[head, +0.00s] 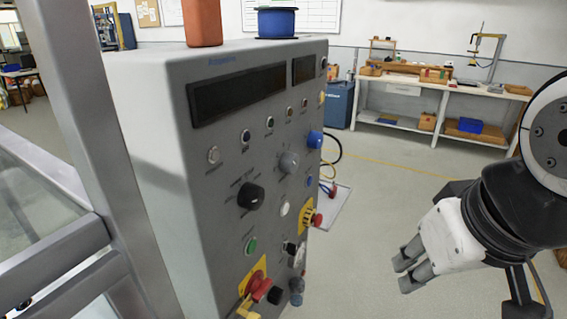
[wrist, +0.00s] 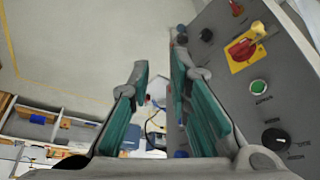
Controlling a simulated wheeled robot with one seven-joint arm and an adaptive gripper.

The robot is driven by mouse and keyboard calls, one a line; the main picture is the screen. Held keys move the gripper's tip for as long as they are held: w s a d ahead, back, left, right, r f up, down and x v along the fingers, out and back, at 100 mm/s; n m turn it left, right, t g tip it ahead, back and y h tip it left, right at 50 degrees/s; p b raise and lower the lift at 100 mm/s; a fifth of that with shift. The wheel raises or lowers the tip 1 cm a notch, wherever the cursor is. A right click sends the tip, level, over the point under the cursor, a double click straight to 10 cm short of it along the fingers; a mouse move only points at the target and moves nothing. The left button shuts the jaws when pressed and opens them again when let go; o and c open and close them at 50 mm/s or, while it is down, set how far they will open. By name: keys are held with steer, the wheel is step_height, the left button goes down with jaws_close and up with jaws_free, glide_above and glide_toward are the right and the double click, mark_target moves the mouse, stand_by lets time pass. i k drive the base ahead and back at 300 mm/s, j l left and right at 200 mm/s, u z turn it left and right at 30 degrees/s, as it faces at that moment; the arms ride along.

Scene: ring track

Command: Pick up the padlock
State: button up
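A small brass-yellow thing, which looks like the padlock (head: 248,312), hangs at the red rotary switch (head: 262,291) on a yellow plate, low on the grey control panel (head: 225,170). The picture's bottom edge partly cuts it off. In the wrist view the brass piece (wrist: 258,29) shows beside the red switch (wrist: 241,49) at upper right. My gripper (head: 407,270) is open and empty, in free air to the right of the panel. Its teal-padded fingers (wrist: 160,75) stand apart in the wrist view, with the padlock outside them to the right.
Knobs, buttons and a second red switch (head: 312,218) stick out from the panel face. An orange block (head: 203,22) and a blue spool (head: 277,22) stand on its top. A metal frame post (head: 85,110) rises at left. A workbench (head: 430,82) stands far back. Floor to the right is clear.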

mark_target(334, 189)
steer(key=i+l+z, duration=0.1)
steer(key=i+l, duration=0.3)
steer(key=i+l+u, duration=0.1)
steer(key=i+l, duration=0.2)
steer(key=l, duration=0.15)
steer(key=i+l, duration=0.25)
steer(key=i+l+u, duration=0.1)
steer(key=i+l, duration=0.2)
steer(key=l, duration=0.2)
steer(key=i+l, duration=0.25)
steer(key=l, duration=0.15)
steer(key=i+l+u, duration=0.1)
steer(key=i+l, duration=0.15)
steer(key=l, duration=0.15)
